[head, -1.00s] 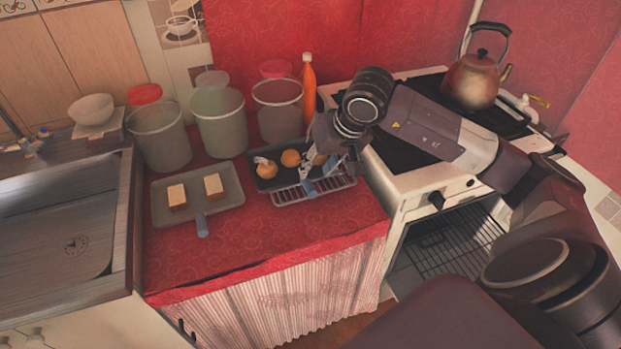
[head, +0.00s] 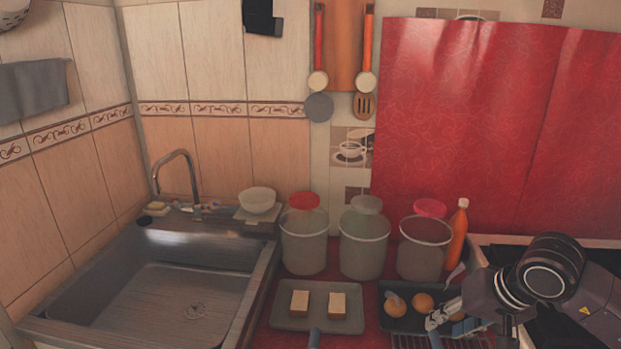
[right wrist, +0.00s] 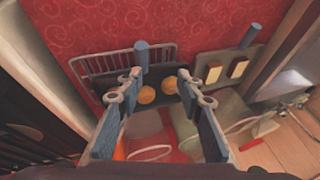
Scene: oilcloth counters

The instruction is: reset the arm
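My right gripper (head: 448,310) shows at the lower right of the head view, above the dark tray (head: 405,323). In the right wrist view its two fingers (right wrist: 160,88) are spread apart with nothing between them, so it is open and empty. The tray holds round orange-brown food pieces (head: 422,302), partly hidden by the gripper. The right forearm comes in from the right edge. My left gripper is not in view.
A grey tray (head: 284,318) with two pale blocks (head: 299,303) lies left of the dark tray. Several lidded canisters (head: 304,242) and an orange bottle (head: 458,236) stand behind. A wire rack (right wrist: 88,68) lies beside the dark tray. The sink (head: 150,305) is at left.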

